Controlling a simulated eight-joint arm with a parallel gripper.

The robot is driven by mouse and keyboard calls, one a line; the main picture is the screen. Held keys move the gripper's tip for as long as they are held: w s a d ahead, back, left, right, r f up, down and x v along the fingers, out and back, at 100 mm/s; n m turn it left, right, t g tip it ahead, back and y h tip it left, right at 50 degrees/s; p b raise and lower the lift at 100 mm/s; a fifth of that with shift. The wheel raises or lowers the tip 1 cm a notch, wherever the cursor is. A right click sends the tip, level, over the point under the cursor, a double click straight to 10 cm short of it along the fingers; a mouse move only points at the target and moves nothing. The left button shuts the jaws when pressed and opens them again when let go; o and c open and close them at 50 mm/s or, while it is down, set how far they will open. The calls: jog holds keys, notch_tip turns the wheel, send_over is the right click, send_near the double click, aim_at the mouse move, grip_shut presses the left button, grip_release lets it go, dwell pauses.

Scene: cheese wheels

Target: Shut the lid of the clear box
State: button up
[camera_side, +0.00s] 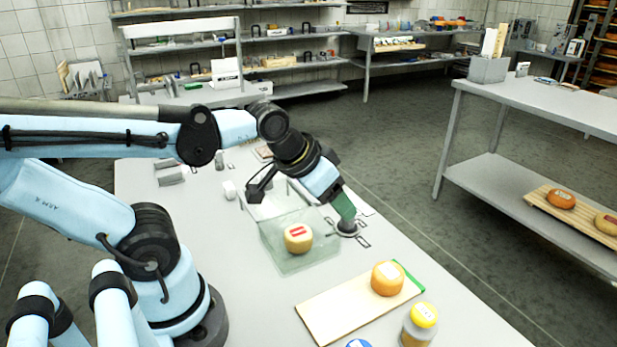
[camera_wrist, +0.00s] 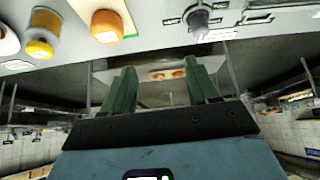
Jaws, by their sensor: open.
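The clear box (camera_side: 302,264) stands on the table in the side view, with a pale yellow cheese wheel (camera_side: 298,238) bearing red marks inside it. A see-through panel (camera_side: 268,203), which looks like the raised lid, stands at the box's far side, partly behind my arm. My gripper (camera_side: 343,208) is above the table at the right of the box, apart from the lid as far as I can tell. Its green fingers are spread with nothing between them in the wrist view (camera_wrist: 163,85). The box is not clearly visible in the wrist view.
A dark round knob-like piece (camera_side: 348,229) sits on the table just below my gripper. A wooden board (camera_side: 335,312) with an orange cheese wheel (camera_side: 387,279) lies nearer the camera, beside a yellow-lidded jar (camera_side: 420,325). Small items lie behind the box.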

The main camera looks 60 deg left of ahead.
jog(key=w+a+r+n+g, duration=0.1)
jog(key=w+a+n, duration=0.1)
jog(key=a, duration=0.1)
jog(key=w+a+r+n+g, duration=0.1)
jog(key=w+a+r, duration=0.1)
jog(key=a, duration=0.1)
jog(key=w+a+r+n, duration=0.2)
jog(key=a, duration=0.1)
jog(key=shift+r+n+g, duration=0.1)
jog(key=shift+n+g, duration=0.2)
jog(key=shift+g, duration=0.1)
grip_shut()
jog(key=w+a+f+n+g+h, duration=0.15)
jog(key=a+n, duration=0.25)
jog(key=a, duration=0.6)
jog(key=a+n+g+h, duration=0.15)
jog(key=a+n, duration=0.35)
jog(key=a, duration=0.6)
jog(key=s+a+f+n+g+h, duration=0.1)
jog(key=s+a+f+n+h, duration=0.2)
jog(key=a, duration=0.4)
jog(key=shift+y, duration=0.7)
jog(key=x, duration=0.7)
jog(key=s+x, duration=0.1)
jog(key=x, duration=0.2)
jog(key=shift+f, duration=0.25)
jog(key=shift+d+r, duration=0.2)
jog(key=shift+d, duration=1.7)
